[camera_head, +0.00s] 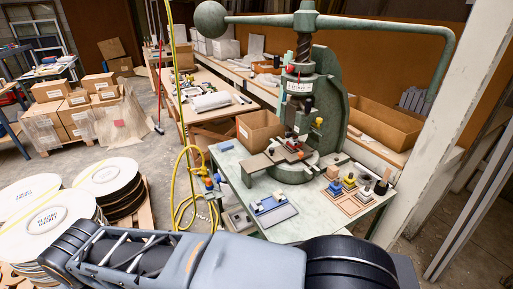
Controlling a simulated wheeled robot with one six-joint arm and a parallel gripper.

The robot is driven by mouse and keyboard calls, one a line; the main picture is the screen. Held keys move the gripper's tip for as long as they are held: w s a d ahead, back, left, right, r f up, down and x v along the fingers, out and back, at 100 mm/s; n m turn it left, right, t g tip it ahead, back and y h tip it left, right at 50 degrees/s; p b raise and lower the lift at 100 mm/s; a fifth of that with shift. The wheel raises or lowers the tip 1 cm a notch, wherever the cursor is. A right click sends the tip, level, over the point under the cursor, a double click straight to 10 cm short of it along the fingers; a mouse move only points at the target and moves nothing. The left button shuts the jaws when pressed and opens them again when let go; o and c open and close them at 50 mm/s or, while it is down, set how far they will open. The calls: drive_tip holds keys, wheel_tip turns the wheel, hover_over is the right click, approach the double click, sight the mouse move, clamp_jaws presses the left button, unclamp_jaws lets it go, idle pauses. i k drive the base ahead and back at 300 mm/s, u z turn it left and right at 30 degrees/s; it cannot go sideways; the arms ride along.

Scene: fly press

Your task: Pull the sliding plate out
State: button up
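A green fly press (328,95) stands on the grey-green bench (238,172), with a ball weight (210,19) on its long arm. Under its ram, a small dark tooling assembly with red parts (290,149) sits on the round press base (294,172). The sliding plate seems to be part of this assembly, but it is too small for me to tell its exact outline or how far out it sits. My arm's links cross the bottom of the view, in front of the bench and apart from the press. My gripper is not in view.
On the bench are a grey tray with blue parts (275,211) at the front and small coloured blocks (349,181) on the right. A cardboard box (259,130) stands behind left. A yellow hose (177,185) hangs left of the bench. A white post (440,130) rises at right.

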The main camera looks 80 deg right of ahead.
sight(280, 153)
drive_tip(key=z, duration=0.4)
drive_tip(key=i, duration=0.9)
drive_tip(key=z, duration=1.2)
drive_tip(key=i, duration=0.7)
drive_tip(key=z, duration=0.55)
